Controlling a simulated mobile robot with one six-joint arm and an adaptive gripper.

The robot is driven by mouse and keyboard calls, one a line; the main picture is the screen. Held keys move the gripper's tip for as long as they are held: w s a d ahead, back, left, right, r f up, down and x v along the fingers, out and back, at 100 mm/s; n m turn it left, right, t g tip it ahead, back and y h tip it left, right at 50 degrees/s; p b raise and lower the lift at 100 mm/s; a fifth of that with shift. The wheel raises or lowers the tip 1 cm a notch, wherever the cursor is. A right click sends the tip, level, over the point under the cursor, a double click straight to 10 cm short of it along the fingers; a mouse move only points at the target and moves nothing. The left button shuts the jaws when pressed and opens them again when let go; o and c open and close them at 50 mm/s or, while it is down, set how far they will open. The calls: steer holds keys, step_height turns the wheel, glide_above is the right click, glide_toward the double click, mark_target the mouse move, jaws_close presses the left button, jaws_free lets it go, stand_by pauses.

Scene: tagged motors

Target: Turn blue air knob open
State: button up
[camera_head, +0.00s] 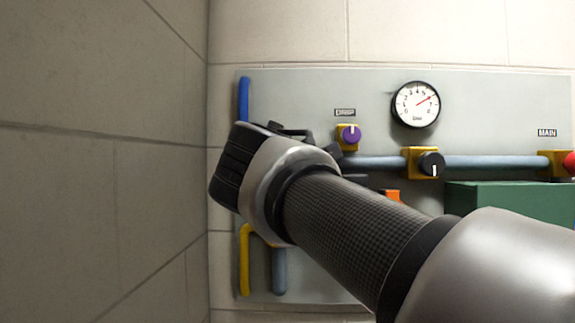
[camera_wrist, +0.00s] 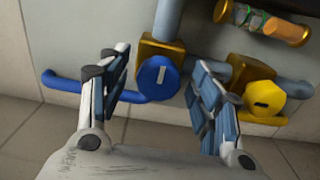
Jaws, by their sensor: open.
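The fingers are open and stand apart, one on each side of the knob, with no clear contact. In the head view my wrist and arm cover the blue knob and most of the gripper. A blue pipe (camera_head: 243,98) shows at the panel's left edge, and also in the wrist view (camera_wrist: 62,84).
A yellow knob (camera_wrist: 263,98) sits close beside my right finger. The grey panel (camera_head: 300,90) also carries a purple knob (camera_head: 349,135), a black knob (camera_head: 432,164), a gauge (camera_head: 416,104), a red knob (camera_head: 570,163) and a green box (camera_head: 515,202). A wall (camera_head: 100,160) stands at left.

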steer(key=s, duration=0.7)
steer(key=shift+s+a, duration=0.15)
steer(key=shift+s, duration=0.1)
steer(key=s+d+f+m+g+h+b, duration=0.1)
steer(key=s+d+f+m+g, duration=0.3)
steer(key=f, duration=0.5)
steer(key=s+d+f+m+g+h+b, duration=0.1)
steer(key=s+d+f+m, duration=0.1)
steer(key=d+f, duration=0.65)
steer(key=s+d+f+m+g+b, duration=0.1)
steer(key=s+d+f+m+g, duration=0.25)
steer(key=f, duration=0.65)
steer(key=s+f+m+g+y+b, duration=0.1)
steer(key=s+f+m, duration=0.3)
steer(key=s+f, duration=0.4)
steer(key=s+f+m+g+y+b, duration=0.1)
steer(key=s+f+m+g, duration=0.2)
steer(key=s+f, duration=0.4)
step_height(320, 180, down, 7)
steer(key=shift+s+d+f+m+g+y, duration=0.1)
steer(key=shift+s+d+m+g+y, duration=0.25)
steer(key=shift+m, duration=0.1)
